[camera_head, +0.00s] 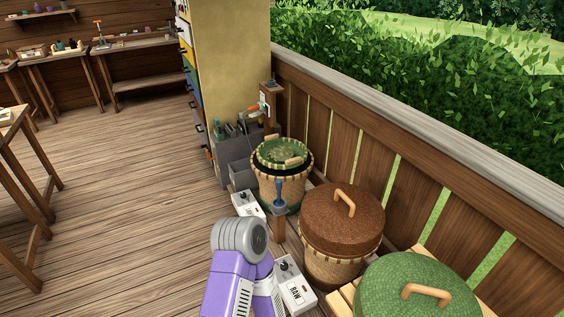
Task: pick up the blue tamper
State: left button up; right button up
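The blue tamper (279,194) stands upright, narrow in the middle and wider at the bottom, on top of a short wooden post (279,226). It is in front of the basket with the green patterned lid (284,153). A purple and grey link of my arm rises from the bottom centre, and its rounded grey joint is to the lower left of the post. I cannot tell which arm it is. Neither gripper's fingers show in this view. Nothing is seen holding the tamper.
A brown-lidded basket (341,222) and a green-lidded one (416,288) stand to the right, along the wooden railing (420,135). White boxes (247,204) with knobs flank the post. A grey organizer (236,150) is behind. The wooden floor at left is clear.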

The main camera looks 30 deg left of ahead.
aim_at(278, 182)
jog(key=u, duration=0.55)
jog(key=k, duration=1.3)
jog(key=u, duration=1.25)
jog(key=i, duration=1.7)
jog(key=u, duration=0.45)
jog(key=i, duration=2)
jog(key=z, duration=1.1)
jog(key=i, duration=1.2)
jog(key=z, duration=1.7)
jog(key=i, duration=0.9)
jog(key=z, duration=0.15)
